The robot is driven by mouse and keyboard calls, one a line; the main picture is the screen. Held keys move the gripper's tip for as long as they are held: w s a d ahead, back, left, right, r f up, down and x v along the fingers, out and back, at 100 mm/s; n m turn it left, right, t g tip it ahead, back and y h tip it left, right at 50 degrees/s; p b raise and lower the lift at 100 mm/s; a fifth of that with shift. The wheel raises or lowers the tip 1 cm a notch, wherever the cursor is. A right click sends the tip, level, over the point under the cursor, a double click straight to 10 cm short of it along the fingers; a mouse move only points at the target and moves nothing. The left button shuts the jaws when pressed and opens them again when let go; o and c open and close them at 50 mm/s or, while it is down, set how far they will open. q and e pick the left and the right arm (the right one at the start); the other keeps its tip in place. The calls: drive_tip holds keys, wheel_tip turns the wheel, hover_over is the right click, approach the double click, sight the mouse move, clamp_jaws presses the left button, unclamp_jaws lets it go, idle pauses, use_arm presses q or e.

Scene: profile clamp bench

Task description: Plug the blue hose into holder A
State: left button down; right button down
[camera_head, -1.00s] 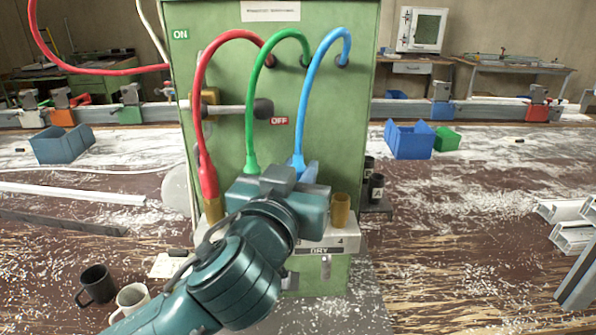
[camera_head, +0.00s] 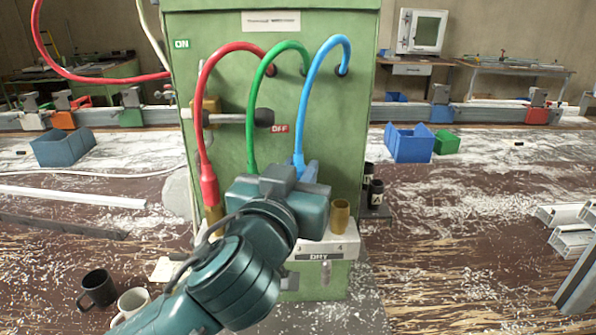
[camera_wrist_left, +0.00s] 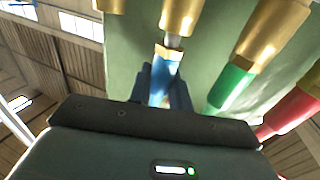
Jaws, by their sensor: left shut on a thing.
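The blue hose (camera_head: 312,93) arches from the green cabinet down to my left gripper (camera_head: 298,172), which is shut on its plug end. The left wrist view shows the blue plug (camera_wrist_left: 160,92) between the dark fingers (camera_wrist_left: 163,88). Its grey tip points at a brass holder (camera_wrist_left: 180,14); tip and holder meet or overlap, and I cannot tell how deep. The green hose (camera_wrist_left: 231,86) and red hose (camera_wrist_left: 297,112) end at brass fittings beside it. A brass holder (camera_head: 340,215) at right has no hose in it. My right gripper is not in view.
The red hose (camera_head: 201,120) and green hose (camera_head: 250,110) hang close left of the blue one. Two mugs (camera_head: 97,289) stand at lower left.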

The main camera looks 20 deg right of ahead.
use_arm(q)
drive_tip(key=shift+r+p, duration=1.1)
drive_tip(key=shift+r, duration=0.3)
drive_tip(key=shift+s, duration=0.15)
drive_tip(key=s+a, duration=0.2)
drive_tip(key=s, duration=0.5)
drive_tip(key=shift+s, duration=0.15)
idle(0.8)
